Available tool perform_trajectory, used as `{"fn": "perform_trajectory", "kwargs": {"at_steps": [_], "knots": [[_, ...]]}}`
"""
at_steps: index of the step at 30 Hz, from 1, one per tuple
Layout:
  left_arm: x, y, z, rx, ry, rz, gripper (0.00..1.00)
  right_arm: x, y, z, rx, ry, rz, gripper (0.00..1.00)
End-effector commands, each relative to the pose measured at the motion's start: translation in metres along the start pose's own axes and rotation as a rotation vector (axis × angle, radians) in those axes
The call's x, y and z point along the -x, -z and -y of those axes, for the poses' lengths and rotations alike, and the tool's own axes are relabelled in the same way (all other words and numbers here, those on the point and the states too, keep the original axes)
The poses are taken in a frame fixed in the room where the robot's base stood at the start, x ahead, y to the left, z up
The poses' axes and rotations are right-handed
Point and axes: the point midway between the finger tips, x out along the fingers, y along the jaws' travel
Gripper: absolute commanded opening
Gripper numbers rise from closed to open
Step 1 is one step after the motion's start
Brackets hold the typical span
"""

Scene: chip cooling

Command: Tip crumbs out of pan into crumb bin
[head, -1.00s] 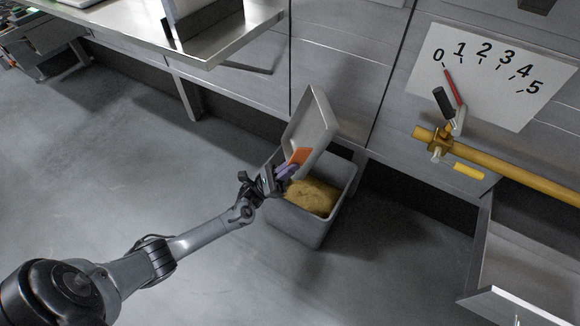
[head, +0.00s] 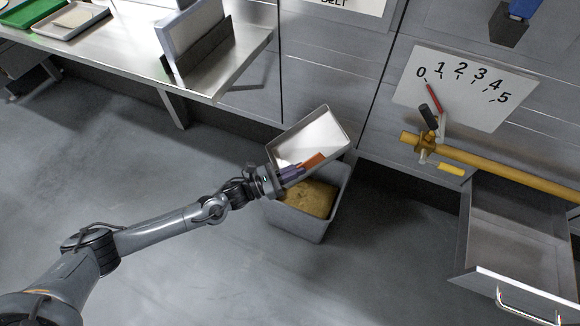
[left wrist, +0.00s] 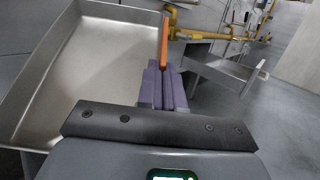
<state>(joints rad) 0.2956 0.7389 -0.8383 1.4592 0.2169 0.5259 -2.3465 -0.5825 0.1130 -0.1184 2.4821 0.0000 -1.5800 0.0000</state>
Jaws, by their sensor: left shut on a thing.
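My left gripper (head: 290,174) is shut on the orange tab of a shallow metal pan (head: 322,132). The pan is held above and behind the crumb bin (head: 317,224), tilted, its inside facing the head camera. The grey bin stands on the floor and holds a yellow-brown mass of crumbs (head: 308,198). In the left wrist view the pan (left wrist: 90,70) fills the left side and its visible inside looks bare. The purple fingers (left wrist: 162,88) close at the orange tab (left wrist: 164,45). My right gripper is not in view.
A metal counter (head: 225,75) with an upright divider (head: 195,40) is at upper left, with trays (head: 72,20) on it. A yellow pipe with a valve (head: 428,145) and an open drawer (head: 520,240) are at right. The floor left of the bin is clear.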

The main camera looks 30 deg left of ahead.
Motion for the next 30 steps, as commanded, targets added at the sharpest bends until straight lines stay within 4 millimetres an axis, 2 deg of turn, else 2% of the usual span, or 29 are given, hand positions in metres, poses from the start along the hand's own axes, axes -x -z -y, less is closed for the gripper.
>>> {"fn": "perform_trajectory", "kwargs": {"at_steps": [8, 30], "knots": [[-0.005, -0.009, -0.001, 0.001, -0.002, -0.067, 0.00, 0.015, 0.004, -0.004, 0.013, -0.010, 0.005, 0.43], [-0.026, -0.029, -0.001, 0.003, 0.000, -0.381, 0.00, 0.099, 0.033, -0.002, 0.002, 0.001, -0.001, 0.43]]}}
